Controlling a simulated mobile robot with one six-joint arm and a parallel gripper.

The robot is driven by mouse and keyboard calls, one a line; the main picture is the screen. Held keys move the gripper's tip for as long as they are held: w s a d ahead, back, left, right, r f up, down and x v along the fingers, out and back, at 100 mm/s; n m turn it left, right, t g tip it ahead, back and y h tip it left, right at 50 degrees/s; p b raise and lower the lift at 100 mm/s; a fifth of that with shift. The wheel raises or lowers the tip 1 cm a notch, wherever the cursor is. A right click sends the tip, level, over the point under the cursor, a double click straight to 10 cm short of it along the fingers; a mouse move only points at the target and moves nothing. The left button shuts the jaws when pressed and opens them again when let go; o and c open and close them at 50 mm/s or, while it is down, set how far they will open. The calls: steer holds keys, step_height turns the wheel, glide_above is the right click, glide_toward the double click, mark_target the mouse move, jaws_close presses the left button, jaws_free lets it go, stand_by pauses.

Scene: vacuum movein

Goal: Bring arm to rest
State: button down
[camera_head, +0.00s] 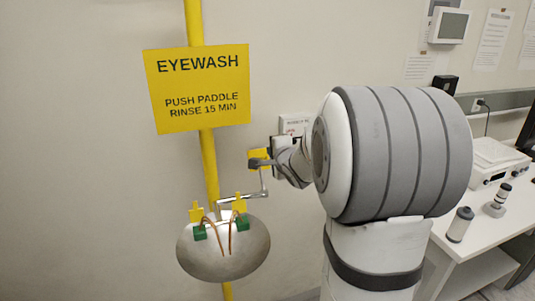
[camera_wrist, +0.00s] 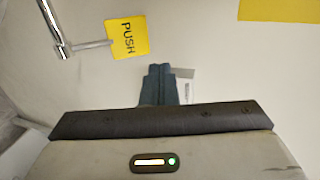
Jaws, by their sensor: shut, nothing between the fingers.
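My arm reaches in from the right in the head view, its large grey-and-white link covering part of the wall. My gripper (camera_wrist: 160,82) is shut and empty in the wrist view, its dark fingers together in front of the pale wall. In the head view the gripper (camera_head: 256,163) is small and overlaps the yellow paddle (camera_head: 259,154). In the wrist view the yellow PUSH paddle (camera_wrist: 128,38) is up and left of the fingers, with a visible gap in the picture. Whether they touch in depth I cannot tell.
The eyewash bowl (camera_head: 222,262) with green nozzles hangs below the paddle on a yellow pipe (camera_head: 209,175). A yellow eyewash sign (camera_head: 197,88) is above. The left wall is clear.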

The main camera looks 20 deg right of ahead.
steer(key=shift+s+r, duration=0.25)
steer(key=shift+s, duration=0.25)
steer(key=s+a+f+n+g+b, duration=0.1)
steer(key=s+a+f+n+g, duration=0.2)
steer(key=s+n, duration=0.3)
steer(key=s+a+f+n+g, duration=0.3)
steer(key=s+a+n, duration=0.3)
steer(key=s, duration=0.8)
steer(key=s+a+f+n+g+y+b, duration=0.1)
steer(key=s+a+f+n+g, duration=0.2)
steer(key=s, duration=0.8)
steer(key=a+n+g, duration=0.2)
steer(key=n, duration=0.1)
steer(key=shift+a+n+b, duration=0.2)
steer(key=shift+n+b, duration=0.1)
steer(key=shift+n, duration=0.1)
